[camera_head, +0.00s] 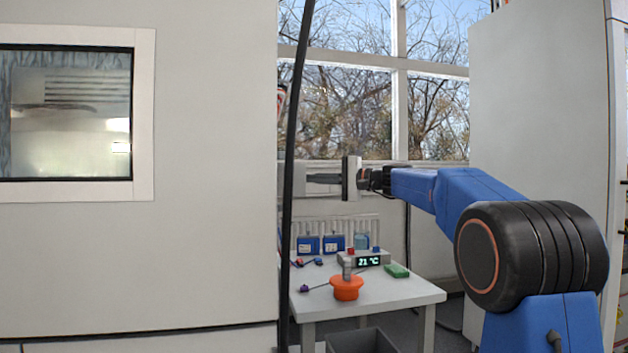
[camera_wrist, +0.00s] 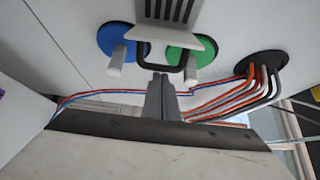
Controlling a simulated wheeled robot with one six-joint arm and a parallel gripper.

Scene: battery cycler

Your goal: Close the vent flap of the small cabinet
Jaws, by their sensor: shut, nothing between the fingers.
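In the wrist view, a pale slotted flap (camera_wrist: 180,37) with dark slots hangs at the top middle, with its lower lip standing out from the white panel behind. A black loop handle (camera_wrist: 146,62) shows just under the lip. My gripper (camera_wrist: 160,78) is shut and empty, its two grey fingers together just below the handle; whether they touch it I cannot tell. In the head view my gripper (camera_head: 308,179) reaches left, level, beside a black upright bar. The flap does not show in the head view.
Beside the flap are a blue disc (camera_wrist: 117,38) and a green disc (camera_wrist: 196,62), each with a grey peg. Cables leave a black oval port (camera_wrist: 260,62).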

